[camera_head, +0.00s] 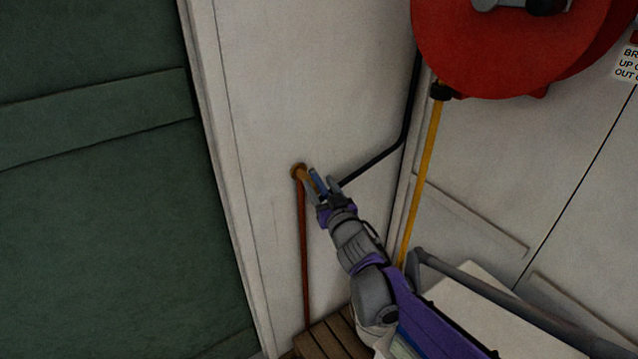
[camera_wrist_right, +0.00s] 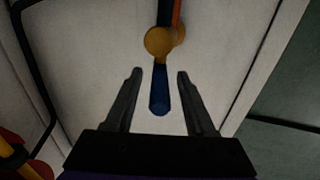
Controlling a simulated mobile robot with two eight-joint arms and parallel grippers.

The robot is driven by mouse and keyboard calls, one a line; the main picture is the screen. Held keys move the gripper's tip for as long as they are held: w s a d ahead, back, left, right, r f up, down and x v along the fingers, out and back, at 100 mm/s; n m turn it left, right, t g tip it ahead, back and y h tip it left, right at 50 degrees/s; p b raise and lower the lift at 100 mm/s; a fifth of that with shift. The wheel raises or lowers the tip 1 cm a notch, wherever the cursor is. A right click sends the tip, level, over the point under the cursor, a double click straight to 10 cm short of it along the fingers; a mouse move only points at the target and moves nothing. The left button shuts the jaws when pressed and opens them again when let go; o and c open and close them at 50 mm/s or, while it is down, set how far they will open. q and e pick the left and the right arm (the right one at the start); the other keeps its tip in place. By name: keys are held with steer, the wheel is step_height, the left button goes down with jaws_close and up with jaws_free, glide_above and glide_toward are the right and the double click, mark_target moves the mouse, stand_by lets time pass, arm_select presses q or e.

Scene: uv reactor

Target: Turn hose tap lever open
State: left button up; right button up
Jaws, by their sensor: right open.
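The hose tap is a brass fitting (camera_head: 298,171) on the white wall, at the top of a thin red-brown pipe (camera_head: 304,250). In the right wrist view its round brass body (camera_wrist_right: 158,42) shows at the top middle. A blue lever (camera_wrist_right: 159,92) extends from the brass body down between the two fingers of my right gripper (camera_wrist_right: 160,76). The fingers are apart, with a visible gap on each side of the lever. In the head view my right gripper (camera_head: 322,184) is at the tap and hides much of it. My left gripper is not in view.
A black hose (camera_head: 375,160) runs along the wall from the tap's right side. A red hose reel (camera_head: 510,45) with a hanging yellow hose (camera_head: 420,180) is at upper right. A green panel (camera_head: 90,220) fills the left. Wooden slats (camera_head: 330,340) lie below.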

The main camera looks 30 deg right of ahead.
steer(key=shift+w+d, duration=0.15)
steer(key=shift+w, duration=0.55)
jaws_close()
stand_by(1.0)
